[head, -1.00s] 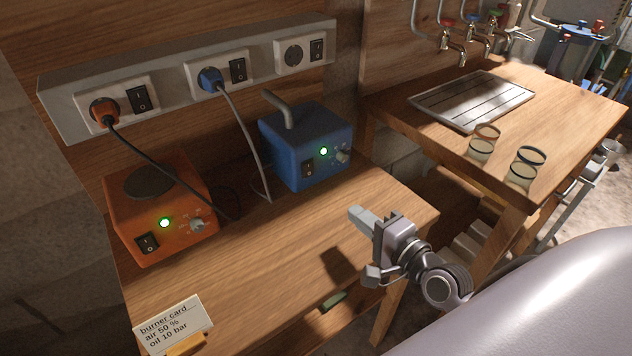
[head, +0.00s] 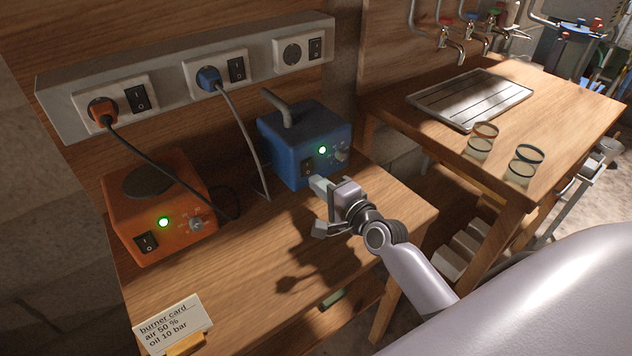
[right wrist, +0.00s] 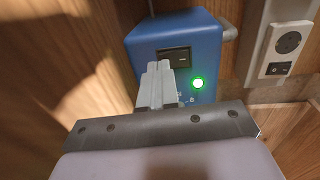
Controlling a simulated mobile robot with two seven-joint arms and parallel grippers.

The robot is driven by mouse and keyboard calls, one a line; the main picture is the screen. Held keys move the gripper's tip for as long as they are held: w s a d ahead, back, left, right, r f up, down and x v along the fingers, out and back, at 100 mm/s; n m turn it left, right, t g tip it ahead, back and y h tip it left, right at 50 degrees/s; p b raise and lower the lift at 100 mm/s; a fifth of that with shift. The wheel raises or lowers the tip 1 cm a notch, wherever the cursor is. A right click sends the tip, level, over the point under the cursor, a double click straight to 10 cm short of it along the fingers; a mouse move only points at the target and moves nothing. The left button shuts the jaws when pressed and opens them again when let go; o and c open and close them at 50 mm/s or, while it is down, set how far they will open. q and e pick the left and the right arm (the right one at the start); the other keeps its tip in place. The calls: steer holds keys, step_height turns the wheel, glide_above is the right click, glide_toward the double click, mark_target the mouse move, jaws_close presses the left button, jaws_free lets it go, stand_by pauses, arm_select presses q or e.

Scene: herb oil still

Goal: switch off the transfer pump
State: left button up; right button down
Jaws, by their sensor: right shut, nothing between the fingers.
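The blue box (head: 303,145), with a bent grey pipe on top, stands at the back of the wooden bench. It appears to be the transfer pump; I see no name on it. Its green lamp (head: 322,150) is lit. A black rocker switch (right wrist: 174,56) is on its front, and a knob (head: 341,155) is beside the lamp. My right gripper (head: 317,184) is shut and empty, its fingertips just in front of the blue box by the switch. In the right wrist view the fingertips (right wrist: 160,68) overlap the switch's lower edge; I cannot tell whether they touch. My left gripper is not in view.
An orange hotplate box (head: 160,212) with a lit green lamp stands left. Orange and blue plugs (head: 209,78) sit in the wall socket strip (head: 160,75), their cables hanging down. A burner card (head: 172,322) stands at the front. Glasses (head: 482,140) stand on the right table.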

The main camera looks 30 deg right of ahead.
steer(key=shift+w+a+f, duration=0.1)
steer(key=shift+w, duration=0.7)
steer(key=shift+w+f+b, duration=0.15)
steer(key=shift+f+b, duration=0.1)
steer(key=shift+b, duration=0.55)
steer(key=shift+r, duration=0.15)
